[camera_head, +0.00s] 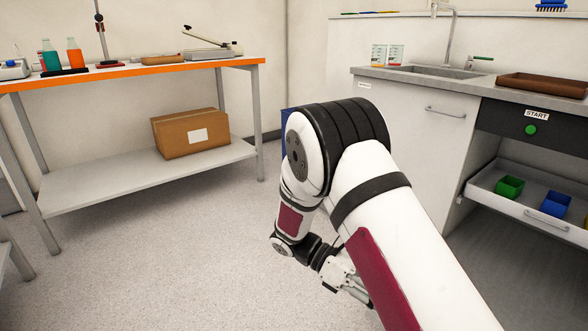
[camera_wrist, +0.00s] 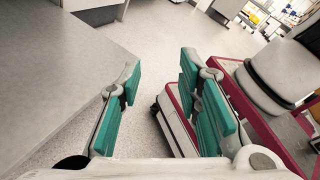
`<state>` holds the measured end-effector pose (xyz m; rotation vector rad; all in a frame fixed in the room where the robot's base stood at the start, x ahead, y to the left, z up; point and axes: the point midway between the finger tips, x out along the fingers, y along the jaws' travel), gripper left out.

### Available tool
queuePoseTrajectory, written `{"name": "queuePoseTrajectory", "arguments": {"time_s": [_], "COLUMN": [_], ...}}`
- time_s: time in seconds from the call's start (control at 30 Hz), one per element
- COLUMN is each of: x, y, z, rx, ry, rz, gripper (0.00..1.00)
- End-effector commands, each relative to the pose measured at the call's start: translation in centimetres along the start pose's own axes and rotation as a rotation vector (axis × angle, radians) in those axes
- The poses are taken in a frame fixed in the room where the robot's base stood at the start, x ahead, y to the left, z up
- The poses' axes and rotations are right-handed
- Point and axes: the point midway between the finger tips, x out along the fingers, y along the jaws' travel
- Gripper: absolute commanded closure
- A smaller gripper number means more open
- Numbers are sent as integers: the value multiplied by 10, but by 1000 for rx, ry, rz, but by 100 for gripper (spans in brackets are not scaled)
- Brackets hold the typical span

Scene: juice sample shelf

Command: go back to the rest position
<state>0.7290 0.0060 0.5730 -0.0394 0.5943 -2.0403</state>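My gripper (camera_head: 347,284) hangs low in front of my body in the head view, partly hidden behind my white arm. In the wrist view my gripper (camera_wrist: 159,72) has its two teal-padded fingers well apart, with floor showing between them and nothing held. My arm is bent, with its elbow raised in the middle of the head view.
An orange-edged bench (camera_head: 130,73) with bottles stands at left, a cardboard box (camera_head: 190,134) on its lower shelf. At right are a counter (camera_head: 450,82) with a sink and an open drawer (camera_head: 520,211) holding small bins. Floor (camera_head: 170,250) between is clear.

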Motion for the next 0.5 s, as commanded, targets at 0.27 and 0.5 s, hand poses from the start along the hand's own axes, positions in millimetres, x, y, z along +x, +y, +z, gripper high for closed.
{"name": "queuePoseTrajectory", "arguments": {"time_s": [0.27, 0.5], "x": [14, 34], "y": [-54, -106], "z": [67, 105], "rx": [230, 432], "ry": [293, 530], "rz": [-34, -80], "gripper": [68, 68]}}
